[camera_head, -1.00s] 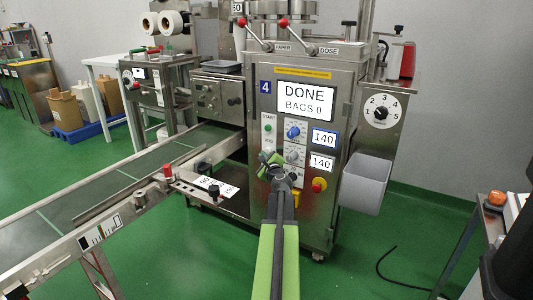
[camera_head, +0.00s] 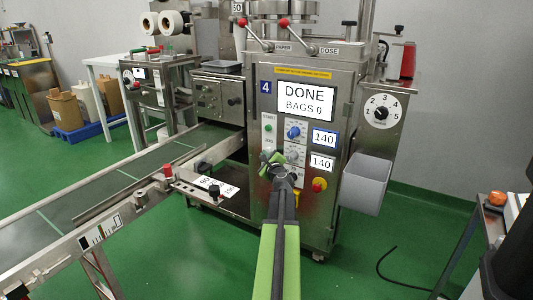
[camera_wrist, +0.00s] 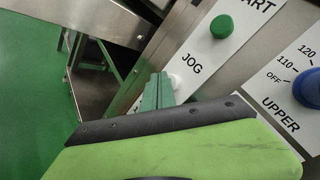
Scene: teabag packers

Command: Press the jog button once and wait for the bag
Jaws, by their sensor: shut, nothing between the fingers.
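The packing machine (camera_head: 345,75) stands in the middle of the head view, with a screen (camera_head: 305,100) reading DONE and BAGS with one digit that looks like 0. My gripper (camera_head: 271,159) is shut and empty, in front of the left side of its panel. In the wrist view my gripper's green fingers (camera_wrist: 156,92) are at the white jog button (camera_wrist: 175,81), just below the JOG label. The fingers partly cover the button, and I cannot tell whether they touch it. In the head view my gripper hides the button.
The green start button (camera_wrist: 221,26) lies above the jog button. A blue UPPER knob (camera_wrist: 309,88) is to its right. A red stop button (camera_head: 319,185) sits lower right on the panel. The conveyor (camera_head: 120,180) runs to the left, and a grey bin (camera_head: 366,185) hangs at right.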

